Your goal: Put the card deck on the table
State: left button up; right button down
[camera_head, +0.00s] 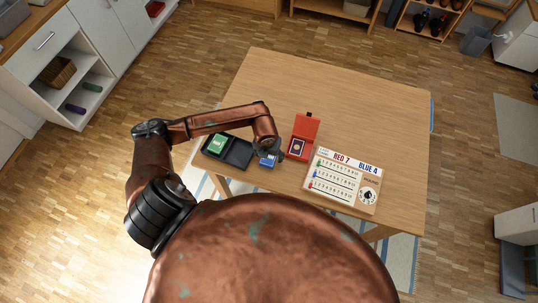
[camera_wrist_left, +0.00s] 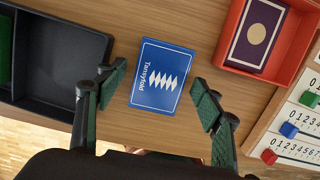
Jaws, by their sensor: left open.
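A blue card deck (camera_wrist_left: 160,77) with white diamond shapes and the word "Tansyfold" lies flat on the wooden table (camera_head: 356,92). The deck also shows in the head view (camera_head: 267,161), partly hidden by my left arm. My left gripper (camera_wrist_left: 158,97) is open, its green-padded fingers on either side of the deck's near part with gaps between. I cannot tell its exact height above the table. In the head view the left gripper (camera_head: 275,153) is small and dark. My right gripper is not in view.
A black tray (camera_head: 238,151) with a green deck (camera_head: 216,144) stands left of the blue deck. An open red box (camera_head: 307,126) holding a purple card deck (camera_head: 297,146) is to the right. A scoreboard (camera_head: 343,182) lies farther right. The table's far half is clear.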

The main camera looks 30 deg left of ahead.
aim_at(268, 160)
pick_arm(q)
notch_tip(268, 160, up, 12)
jog(key=s, duration=0.1)
jog(key=shift+s+d, duration=0.2)
jog(key=shift+s, duration=0.15)
dwell(1.4)
